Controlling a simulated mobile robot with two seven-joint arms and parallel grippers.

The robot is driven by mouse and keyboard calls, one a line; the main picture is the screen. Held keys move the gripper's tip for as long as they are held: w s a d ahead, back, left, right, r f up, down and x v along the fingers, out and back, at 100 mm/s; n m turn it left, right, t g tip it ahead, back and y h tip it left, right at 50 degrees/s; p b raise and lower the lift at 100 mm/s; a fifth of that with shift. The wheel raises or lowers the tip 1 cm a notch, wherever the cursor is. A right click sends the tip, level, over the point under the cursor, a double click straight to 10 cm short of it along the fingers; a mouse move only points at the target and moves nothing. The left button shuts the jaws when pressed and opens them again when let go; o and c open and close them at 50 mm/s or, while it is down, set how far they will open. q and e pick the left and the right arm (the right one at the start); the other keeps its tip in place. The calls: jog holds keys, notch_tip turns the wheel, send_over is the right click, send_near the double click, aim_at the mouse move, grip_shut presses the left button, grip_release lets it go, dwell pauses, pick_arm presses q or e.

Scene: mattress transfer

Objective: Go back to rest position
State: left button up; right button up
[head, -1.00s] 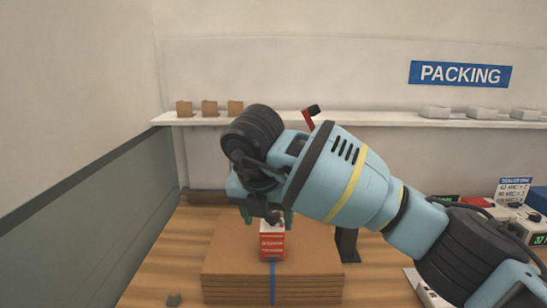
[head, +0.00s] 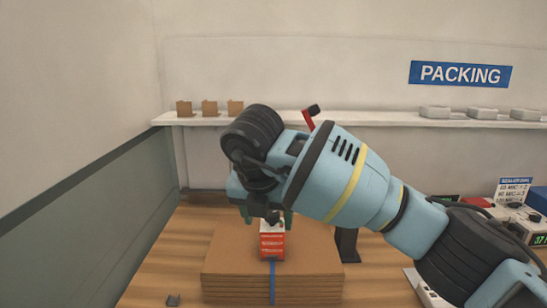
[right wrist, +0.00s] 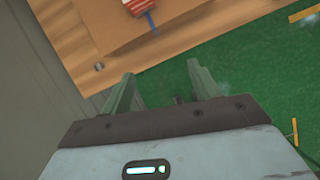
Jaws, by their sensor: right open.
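My right arm reaches in from the right of the head view and its gripper (head: 266,216) hangs in front of the cardboard stack, partly hidden by the wrist. In the right wrist view the two fingers of the right gripper (right wrist: 161,75) stand wide apart with nothing between them. The box (right wrist: 139,5) also shows at the top edge of the right wrist view, apart from the fingers. My left gripper is not in view.
The wooden table (head: 145,280) carries the stack and a small grey piece (head: 173,300) at its front left. A white shelf (head: 380,118) with small brown boxes runs along the back wall. Devices (head: 538,228) stand at the right. Green floor (right wrist: 245,70) lies below the fingers.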

jog(key=s+a+f+n+g+y, duration=0.2)
jog(key=s+a+f+g+y, duration=0.75)
jog(key=s+a+y, duration=0.65)
jog(key=w+d+f+m+t+h, duration=0.2)
jog(key=d+f+m+t, duration=0.6)
jog(key=d+m+t, duration=0.4)
jog(key=w+d+f+m+t+h, duration=0.2)
jog(key=w+d+f+m+t, duration=0.1)
jog(key=d+f+m+t, duration=0.9)
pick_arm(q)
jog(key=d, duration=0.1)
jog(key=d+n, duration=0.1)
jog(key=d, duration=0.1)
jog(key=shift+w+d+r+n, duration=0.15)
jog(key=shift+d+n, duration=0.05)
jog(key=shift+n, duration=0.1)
pick_arm(e)
jog(key=s+d+f+m+g+h, duration=0.4)
jog(key=s+d+f, duration=0.3)
jog(key=s+f, duration=0.2)
jog(key=s+d+f+m+g+h, duration=0.5)
jog(key=s+f, duration=0.4)
jog(key=s, duration=0.3)
jog(key=shift+s+d+f+g, duration=0.25)
jog(key=shift+s+d+g, duration=0.15)
jog(key=shift+d, duration=0.5)
